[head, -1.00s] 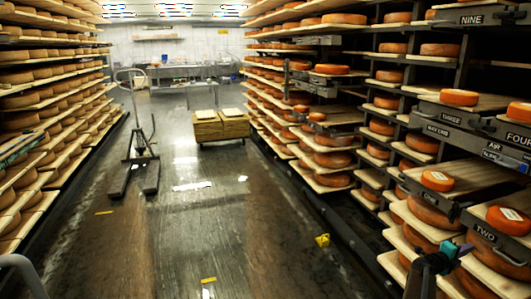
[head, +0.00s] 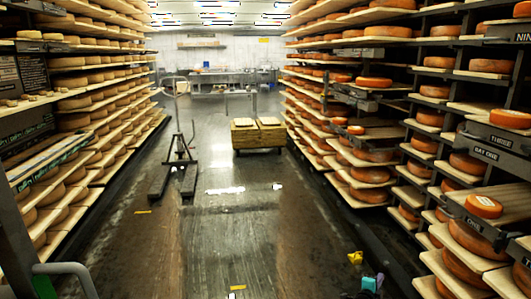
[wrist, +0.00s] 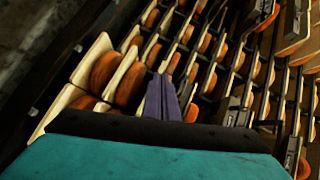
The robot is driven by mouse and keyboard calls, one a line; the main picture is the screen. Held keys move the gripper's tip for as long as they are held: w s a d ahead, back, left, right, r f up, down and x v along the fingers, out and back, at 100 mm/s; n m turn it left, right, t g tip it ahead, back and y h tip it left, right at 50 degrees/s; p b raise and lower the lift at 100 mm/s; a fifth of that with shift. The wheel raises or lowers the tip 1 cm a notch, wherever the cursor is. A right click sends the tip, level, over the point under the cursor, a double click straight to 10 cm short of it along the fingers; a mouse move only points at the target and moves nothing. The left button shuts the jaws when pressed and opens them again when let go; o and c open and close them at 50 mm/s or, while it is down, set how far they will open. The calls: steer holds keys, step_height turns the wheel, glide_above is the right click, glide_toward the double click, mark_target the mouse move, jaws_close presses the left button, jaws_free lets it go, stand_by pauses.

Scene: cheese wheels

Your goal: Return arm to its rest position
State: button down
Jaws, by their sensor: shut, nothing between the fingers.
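My gripper shows in the wrist view as two dark purple fingers (wrist: 162,98) held together, with nothing between them. The teal and black body of my gripper fills the bottom of that view. Beyond the fingers, tilted shelves with orange cheese wheels (wrist: 130,84) appear, apart from the fingers. In the head view, only a small teal part of my arm shows at the bottom edge, right of centre; the fingers cannot be made out there.
Labelled shelves with orange cheese wheels (head: 483,206) line the right side. Shelves of paler wheels (head: 75,103) line the left. A pallet jack (head: 178,165) and a wooden crate (head: 258,136) stand down the aisle. A yellow object (head: 355,257) lies on the floor. The near wet floor (head: 235,240) is mostly clear.

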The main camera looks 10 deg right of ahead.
steer(key=w+a+f+n+t+y+p, duration=0.1)
steer(key=a+f+n+y, duration=0.35)
steer(key=a, duration=0.75)
steer(key=w+a+f+n+y, duration=0.1)
steer(key=a+f+n+y, duration=0.3)
steer(key=a, duration=0.8)
steer(key=s+a+f+n+g+y+p, duration=0.1)
steer(key=s+a+f+n+y, duration=0.2)
steer(key=a, duration=0.5)
steer(key=s+a+f+n+g+y, duration=0.1)
steer(key=s+a+f+n+g, duration=0.15)
steer(key=s+a+f, duration=0.5)
steer(key=s+a+f+n+g+y, duration=0.1)
steer(key=s+a+f+n+g, duration=0.15)
steer(key=s+a, duration=0.4)
steer(key=s+a+f+n+g+y, duration=0.1)
steer(key=s+a+n+g, duration=0.2)
steer(key=s, duration=0.6)
steer(key=s+d+r+n+g+h, duration=0.1)
steer(key=s+d+n+g, duration=0.1)
steer(key=s, duration=0.7)
steer(key=s+d+r+n+g+h, duration=0.1)
steer(key=s+g, duration=0.4)
steer(key=s, duration=0.5)
steer(key=r+n, duration=0.1)
steer(key=n, duration=0.1)
steer(key=shift+s+d+n+p, duration=0.3)
steer(key=shift+d+n, duration=0.05)
